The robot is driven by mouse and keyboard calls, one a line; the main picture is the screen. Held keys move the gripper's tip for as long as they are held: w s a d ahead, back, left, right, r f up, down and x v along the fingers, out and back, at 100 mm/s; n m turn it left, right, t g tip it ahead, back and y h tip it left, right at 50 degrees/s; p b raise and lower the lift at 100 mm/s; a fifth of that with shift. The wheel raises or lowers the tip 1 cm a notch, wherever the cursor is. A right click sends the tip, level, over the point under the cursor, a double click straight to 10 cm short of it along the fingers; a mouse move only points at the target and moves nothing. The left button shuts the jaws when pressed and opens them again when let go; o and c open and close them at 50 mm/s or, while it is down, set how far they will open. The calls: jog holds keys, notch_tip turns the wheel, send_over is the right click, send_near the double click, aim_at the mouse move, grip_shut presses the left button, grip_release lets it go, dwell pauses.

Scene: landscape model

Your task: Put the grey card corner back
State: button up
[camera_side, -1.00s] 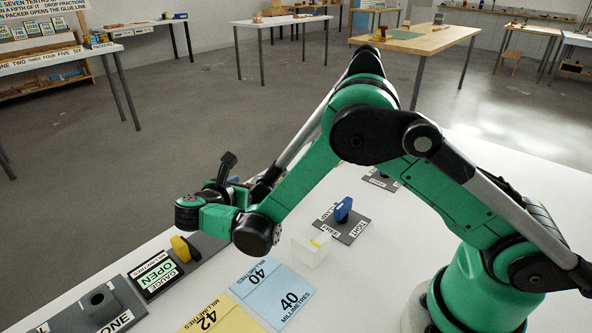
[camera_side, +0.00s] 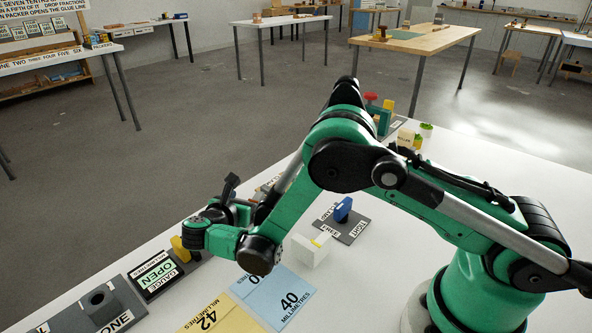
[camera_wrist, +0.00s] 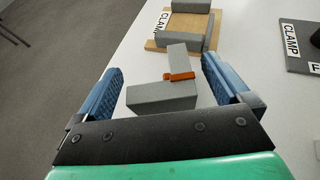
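In the wrist view, grey pieces lie ahead of my gripper (camera_wrist: 163,68). One is a grey block (camera_wrist: 160,98) lying low between the fingers in the picture. Just beyond it is a smaller grey piece (camera_wrist: 184,56) with an orange strip (camera_wrist: 180,76) at its near end. I cannot tell which of these is the grey card corner. The blue-padded fingers stand wide apart with nothing gripped. In the side view my gripper end is at the left, over the table, and its fingers are hidden by the arm.
A dark CLAMP plate (camera_wrist: 299,54) is at right.

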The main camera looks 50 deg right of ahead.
jog(key=shift+a+r, duration=0.15)
jog(key=shift+r, duration=0.1)
jog(key=v, duration=1.1)
jog(key=shift+s+a+r, duration=0.1)
jog(key=shift+s+a, duration=0.05)
jog(key=s+d+r+m+g+y, duration=0.1)
jog(key=d+r+m+y, duration=0.4)
jog(key=d+r+m, duration=0.15)
jog(key=s+d+m+t+y, duration=0.3)
jog(key=s+m+y, duration=0.4)
jog(key=m, duration=0.9)
jog(key=s+d+r, duration=0.1)
jog(key=s, duration=0.1)
jog(key=shift+s+d, duration=0.2)
jog(key=shift+s, duration=0.15)
